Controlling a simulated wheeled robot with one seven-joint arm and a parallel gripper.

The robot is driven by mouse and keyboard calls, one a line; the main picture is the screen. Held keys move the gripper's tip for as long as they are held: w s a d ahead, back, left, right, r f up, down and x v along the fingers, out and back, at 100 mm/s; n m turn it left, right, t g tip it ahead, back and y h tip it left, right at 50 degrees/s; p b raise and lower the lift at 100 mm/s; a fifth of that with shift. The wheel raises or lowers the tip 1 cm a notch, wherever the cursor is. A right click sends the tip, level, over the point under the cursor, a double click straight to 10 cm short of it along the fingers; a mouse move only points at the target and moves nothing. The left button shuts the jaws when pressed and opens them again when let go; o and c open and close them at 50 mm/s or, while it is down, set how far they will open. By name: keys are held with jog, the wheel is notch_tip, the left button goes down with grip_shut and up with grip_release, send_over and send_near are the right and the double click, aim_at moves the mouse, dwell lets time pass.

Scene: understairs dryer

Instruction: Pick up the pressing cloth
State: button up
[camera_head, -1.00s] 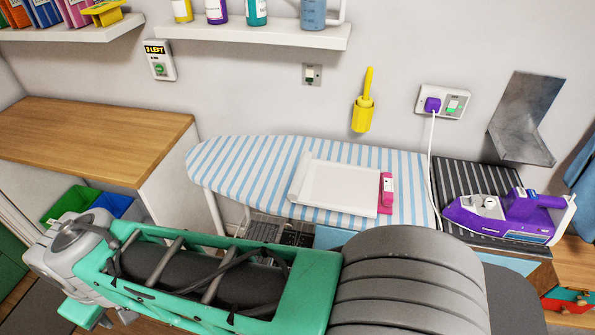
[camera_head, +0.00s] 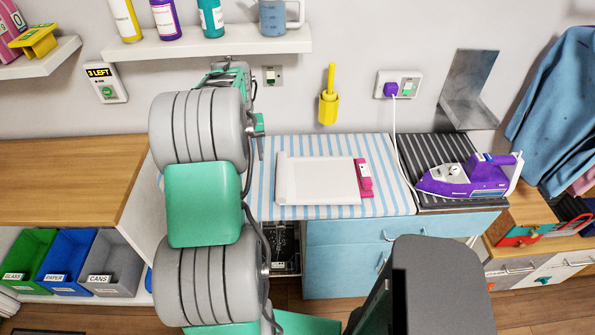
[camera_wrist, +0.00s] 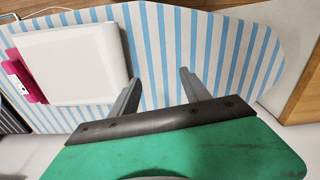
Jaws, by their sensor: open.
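A white, flat, folded piece that looks like the pressing cloth (camera_head: 318,180) lies on the blue-and-white striped ironing board (camera_head: 390,200). A pink item with a white label (camera_head: 364,178) lies against its right edge. In the wrist view the white cloth (camera_wrist: 75,65) is at the left, with the pink item (camera_wrist: 22,84) beyond it. My gripper (camera_wrist: 158,77) is open and empty above bare stripes, with one finger close beside the cloth's edge in the picture. Whether that finger touches it, I cannot tell. In the head view my arm hides the board's left end.
A purple iron (camera_head: 468,177) with a white cord stands on a dark striped pad (camera_head: 408,150) at the right. A shelf with bottles (camera_head: 200,45) overhangs near my arm. A yellow holder (camera_head: 328,108) hangs on the wall. A wooden counter (camera_head: 70,180) is at the left.

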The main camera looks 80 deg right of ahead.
jog(key=m, duration=0.2)
send_over(282, 170)
jog(key=shift+w+a+f, duration=0.1)
jog(key=shift+a+f, duration=0.1)
jog(key=shift+f, duration=0.3)
jog(key=shift+w+a+f, duration=0.1)
jog(key=shift+a+f, duration=0.05)
jog(key=shift+f, duration=0.35)
jog(key=f+p, duration=0.1)
jog(key=f, duration=0.1)
jog(key=f+p, duration=0.1)
jog(key=f, duration=0.4)
jog(key=shift+s+d+f+p, duration=0.15)
jog(key=shift+d+f+p, duration=0.1)
jog(key=shift+f+p, duration=0.15)
grip_shut()
